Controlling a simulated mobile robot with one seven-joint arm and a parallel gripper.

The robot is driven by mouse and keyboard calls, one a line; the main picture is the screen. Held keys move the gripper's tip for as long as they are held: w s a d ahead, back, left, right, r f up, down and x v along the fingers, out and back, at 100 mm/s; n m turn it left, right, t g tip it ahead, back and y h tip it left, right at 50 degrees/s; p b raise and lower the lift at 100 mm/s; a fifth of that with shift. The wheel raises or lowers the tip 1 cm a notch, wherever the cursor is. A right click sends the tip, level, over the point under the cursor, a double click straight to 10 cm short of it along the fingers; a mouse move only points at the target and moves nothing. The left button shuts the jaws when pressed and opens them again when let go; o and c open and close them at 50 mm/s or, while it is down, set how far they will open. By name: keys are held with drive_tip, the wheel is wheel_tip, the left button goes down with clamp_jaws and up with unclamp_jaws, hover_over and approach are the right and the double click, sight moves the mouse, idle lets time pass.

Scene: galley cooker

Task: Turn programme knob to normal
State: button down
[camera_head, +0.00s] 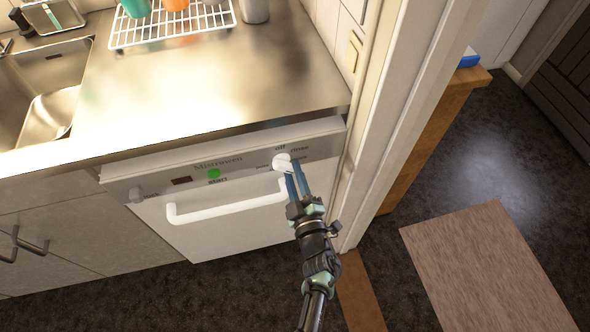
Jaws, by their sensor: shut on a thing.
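The white programme knob (281,160) is on the right part of the dishwasher's front panel (245,158). The words "off" and "rinse" show above and to the right of it; other labels near it are too small or partly hidden to read. My gripper (290,168) reaches up from below, its blue fingers shut on the knob's lower right side. The fingers hide part of the knob, and I cannot tell which setting its pointer faces.
A white door handle (226,205) runs just left of my gripper. The steel counter (200,80) overhangs above. A door frame (385,120) stands close on the right.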

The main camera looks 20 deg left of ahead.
drive_tip(key=shift+s+a+f+m+p, duration=0.15)
drive_tip(key=shift+a+m+p, duration=0.1)
drive_tip(key=shift+m, duration=1.3)
drive_tip(key=shift+s+a+f+m+p, duration=0.1)
drive_tip(key=shift+s+a+m+p, duration=0.15)
drive_tip(key=shift+m, duration=1.25)
drive_tip(key=shift+s+a+f+m+p, duration=0.15)
drive_tip(key=shift+a+m+p, duration=0.1)
drive_tip(key=shift+m, duration=1.3)
drive_tip(key=c, duration=0.7)
unclamp_jaws()
drive_tip(key=p+v, duration=0.3)
drive_tip(key=v, duration=0.9)
drive_tip(key=shift+s+d+p, duration=0.25)
drive_tip(key=shift+s+p, duration=0.05)
drive_tip(key=shift+p, duration=0.1)
